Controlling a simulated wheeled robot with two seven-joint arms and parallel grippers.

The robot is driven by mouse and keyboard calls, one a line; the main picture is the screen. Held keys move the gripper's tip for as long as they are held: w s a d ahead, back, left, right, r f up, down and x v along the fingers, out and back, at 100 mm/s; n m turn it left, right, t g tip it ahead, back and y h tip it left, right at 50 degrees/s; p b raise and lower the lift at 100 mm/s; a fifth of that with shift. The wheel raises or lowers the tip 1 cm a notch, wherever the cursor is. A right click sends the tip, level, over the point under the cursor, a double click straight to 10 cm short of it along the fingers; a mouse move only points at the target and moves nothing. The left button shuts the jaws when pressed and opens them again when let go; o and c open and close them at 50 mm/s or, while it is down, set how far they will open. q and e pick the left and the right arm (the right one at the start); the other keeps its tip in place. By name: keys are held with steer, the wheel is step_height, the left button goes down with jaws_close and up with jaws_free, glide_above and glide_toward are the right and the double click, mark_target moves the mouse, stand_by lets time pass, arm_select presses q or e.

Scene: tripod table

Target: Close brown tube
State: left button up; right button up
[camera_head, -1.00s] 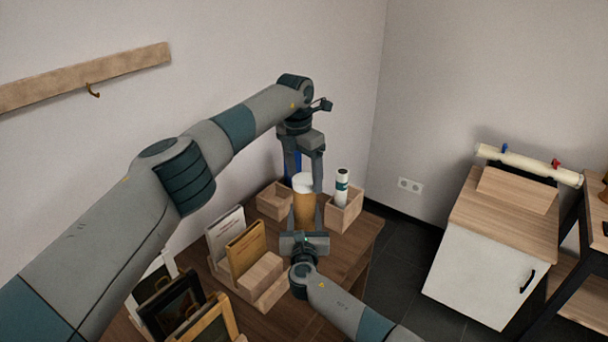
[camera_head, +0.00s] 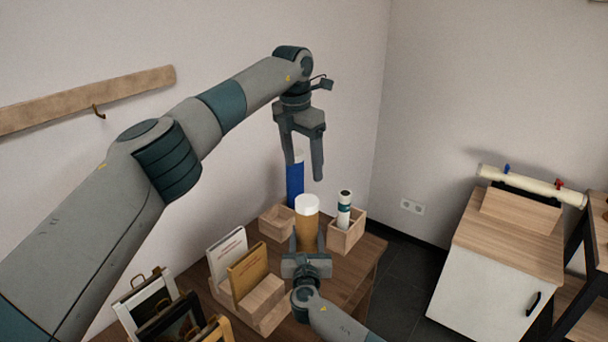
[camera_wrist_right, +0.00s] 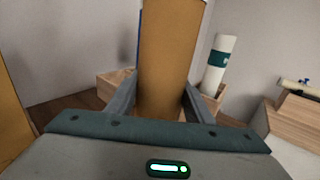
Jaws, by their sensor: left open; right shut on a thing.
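The brown tube (camera_head: 305,233) stands upright above the table, with a white cap (camera_head: 307,204) on its top end. My right gripper (camera_head: 307,246) is shut on the brown tube's lower part. In the right wrist view the tube (camera_wrist_right: 167,60) rises between the two fingers of the right gripper (camera_wrist_right: 160,98); its top is cut off there. My left gripper (camera_head: 303,170) is open and empty, fingers pointing down, above the cap and apart from it. Whether the cap is fully seated cannot be told.
A blue tube (camera_head: 295,184) stands behind, near a wooden box (camera_head: 277,222). A white tube with a teal band (camera_head: 344,210) stands in another wooden box (camera_head: 347,236). A wooden holder with books (camera_head: 262,304) and several picture frames (camera_head: 160,310) fill the table's left front.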

arm_select(q)
steer(key=shift+r, duration=0.4)
arm_select(e)
steer(key=o, duration=1.6)
steer(key=shift+s, duration=0.1)
arm_select(q)
steer(key=shift+f+b, duration=0.8)
steer(key=shift+f, duration=0.1)
arm_select(e)
steer(key=s, duration=1.7)
steer(key=shift+s, duration=0.1)
steer(key=shift+d, duration=0.1)
